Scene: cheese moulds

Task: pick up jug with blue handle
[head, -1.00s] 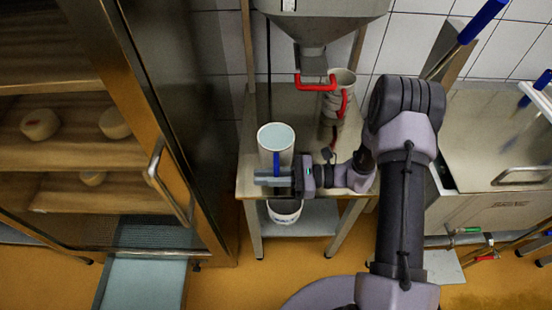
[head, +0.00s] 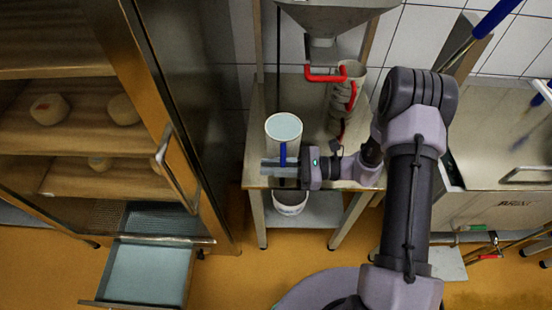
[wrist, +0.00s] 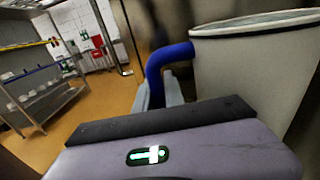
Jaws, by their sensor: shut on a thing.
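The jug with the blue handle (head: 284,129) is a pale, round jug with a light blue-grey surface showing inside its rim. It is upright at the left part of the small steel table (head: 256,180). My gripper (head: 284,164) reaches in from the right and is shut on the blue handle at the jug's near side. In the wrist view the blue handle (wrist: 168,58) curves from the jug's wall (wrist: 245,70) down behind my gripper's body. I cannot tell whether the jug's base touches the tabletop.
A jug with a red handle (head: 344,100) stands behind, under a steel hopper (head: 325,20) with a red lever. A white bucket (head: 290,203) is on the lower shelf. A cabinet with cheeses (head: 48,109) stands left, a steel basin (head: 500,150) right.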

